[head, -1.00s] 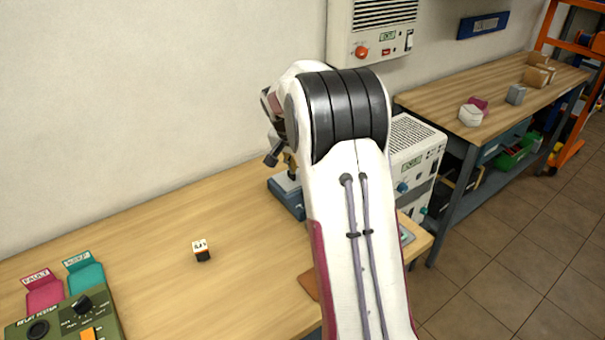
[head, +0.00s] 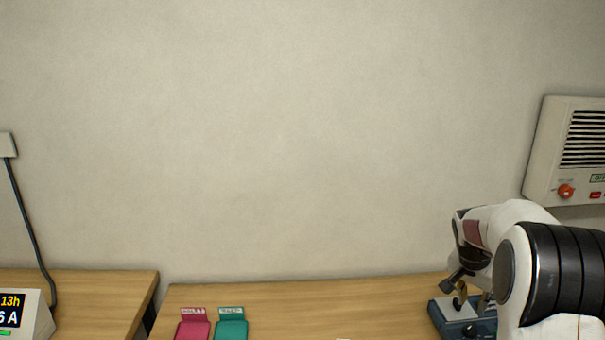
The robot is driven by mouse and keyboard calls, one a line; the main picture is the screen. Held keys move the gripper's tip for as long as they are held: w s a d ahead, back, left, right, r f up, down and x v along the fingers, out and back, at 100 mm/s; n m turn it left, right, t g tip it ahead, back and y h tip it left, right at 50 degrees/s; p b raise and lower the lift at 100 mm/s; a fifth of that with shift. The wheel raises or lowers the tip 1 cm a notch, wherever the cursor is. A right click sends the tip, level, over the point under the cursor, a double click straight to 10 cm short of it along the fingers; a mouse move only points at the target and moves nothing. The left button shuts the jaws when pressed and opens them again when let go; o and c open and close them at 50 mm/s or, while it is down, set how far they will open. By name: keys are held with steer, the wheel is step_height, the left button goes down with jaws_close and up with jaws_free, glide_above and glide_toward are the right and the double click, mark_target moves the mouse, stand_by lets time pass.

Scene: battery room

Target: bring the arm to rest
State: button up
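My arm bends over at the right edge of the head view, with a white and black elbow in front. Its far end reaches down over a blue-based device (head: 482,327) on the bench. My gripper (head: 459,289) seems to be the small dark part at that end, just above the device's pale plate. It is too small and partly covered for me to see its fingers clearly. I cannot tell whether it touches the device or holds anything.
A wooden bench (head: 335,310) runs along the wall. A red tray (head: 193,330) and a green tray (head: 231,329) stand at its front left. A second bench (head: 100,285) with a display unit (head: 35,318) is at far left. A wall unit (head: 550,150) hangs at right.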

steer(key=s+a+r+n+t+y, duration=0.1)
steer(key=s+a+r+n, duration=0.2)
steer(key=s+a, duration=0.6)
steer(key=s+a+r+n+t+y, duration=0.1)
steer(key=s+a+r+n, duration=0.3)
steer(key=s+a, duration=0.6)
steer(key=s+a+r+n+t+y, duration=0.1)
steer(key=s+a+r+n, duration=0.2)
steer(key=s+a, duration=0.6)
steer(key=s+r, duration=0.1)
steer(key=s, duration=0.5)
steer(key=shift+s+a+n+y, duration=0.15)
steer(key=shift+s+n+y, duration=0.15)
steer(key=shift+s+n, duration=0.1)
